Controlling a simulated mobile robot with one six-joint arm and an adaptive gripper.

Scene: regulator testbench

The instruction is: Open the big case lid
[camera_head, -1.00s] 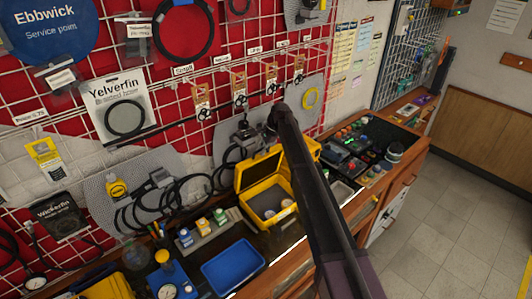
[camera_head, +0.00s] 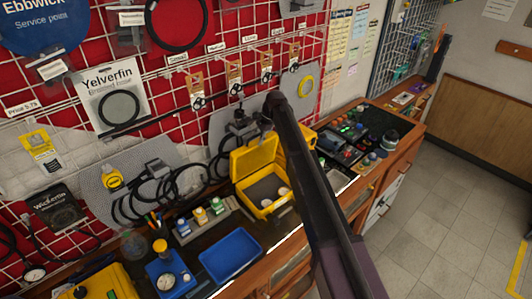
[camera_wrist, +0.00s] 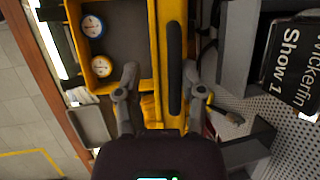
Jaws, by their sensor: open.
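A yellow case (camera_head: 254,158) stands on the bench with its lid up, leaning back toward the wall. Its grey interior holds two round gauges. In the wrist view the case's open tray (camera_wrist: 125,45) with the gauges is at the upper left, and the raised lid (camera_wrist: 153,40), with a dark handle, is seen nearly edge-on. My gripper (camera_wrist: 160,82) is open, one finger on each side of the lid's edge. I cannot tell whether either finger touches it. In the head view my arm crosses in front of the case's right side, and I cannot make out the fingers.
A blue tray (camera_head: 230,257), a blue gauge stand (camera_head: 168,278) and a rack of small bottles (camera_head: 204,222) stand left of the case. Another yellow case (camera_head: 103,284) is at the lower left. Hoses and packets hang on the wall grid behind. The floor at right is clear.

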